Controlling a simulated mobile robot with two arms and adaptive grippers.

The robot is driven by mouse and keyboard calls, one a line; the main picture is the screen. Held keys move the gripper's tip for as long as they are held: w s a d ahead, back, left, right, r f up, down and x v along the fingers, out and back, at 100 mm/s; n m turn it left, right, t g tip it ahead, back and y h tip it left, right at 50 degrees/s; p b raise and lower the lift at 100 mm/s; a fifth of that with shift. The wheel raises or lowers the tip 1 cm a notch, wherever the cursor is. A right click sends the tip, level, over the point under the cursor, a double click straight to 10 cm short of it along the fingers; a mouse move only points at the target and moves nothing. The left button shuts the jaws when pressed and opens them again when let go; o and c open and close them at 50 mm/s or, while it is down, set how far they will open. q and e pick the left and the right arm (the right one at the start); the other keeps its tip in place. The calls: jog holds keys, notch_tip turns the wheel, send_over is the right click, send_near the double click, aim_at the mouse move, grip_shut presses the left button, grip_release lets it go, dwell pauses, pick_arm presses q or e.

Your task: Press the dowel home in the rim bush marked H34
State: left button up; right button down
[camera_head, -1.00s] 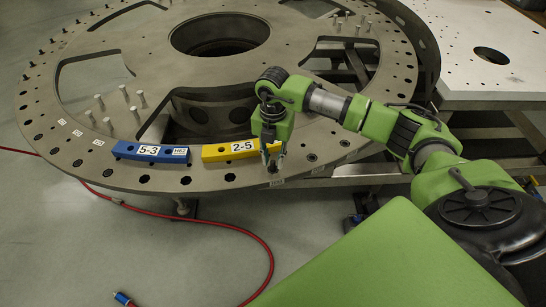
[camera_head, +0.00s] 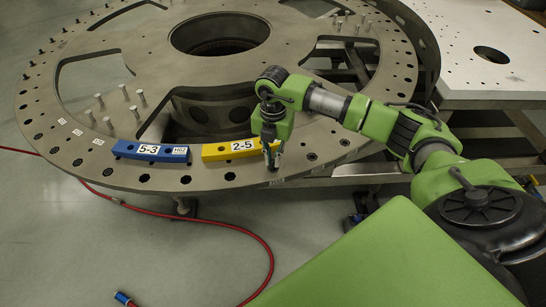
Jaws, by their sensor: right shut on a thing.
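The turret plate (camera_head: 120,175) is a large grey metal ring with a row of holes along its rim. My right gripper (camera_head: 272,164) points down at the near rim, just right of the yellow block, with its fingers close together at the plate surface. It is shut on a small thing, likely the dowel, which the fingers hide. A small label, too small to read, shows on the rim below the fingertips. The bush under the gripper is hidden, and I cannot tell how deep the dowel sits. My left gripper is out of view.
A blue block marked 5-3 (camera_head: 150,151) and a yellow block marked 2-5 (camera_head: 226,151) lie on the rim left of the gripper. Several upright pins stand on the plate. A red hose (camera_head: 215,222) runs over the floor. A pale plate (camera_head: 480,80) is at the right.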

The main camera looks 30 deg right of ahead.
jog(key=shift+s+f+b, duration=0.1)
jog(key=shift+f+b, duration=0.35)
jog(key=shift+f, duration=0.35)
dwell(0.8)
jog(key=c, duration=2.2)
grip_release()
jog(key=shift+r, duration=0.1)
notch_tip(320, 180, up, 7)
jog(key=p, duration=0.5)
jog(key=shift+a, duration=0.1)
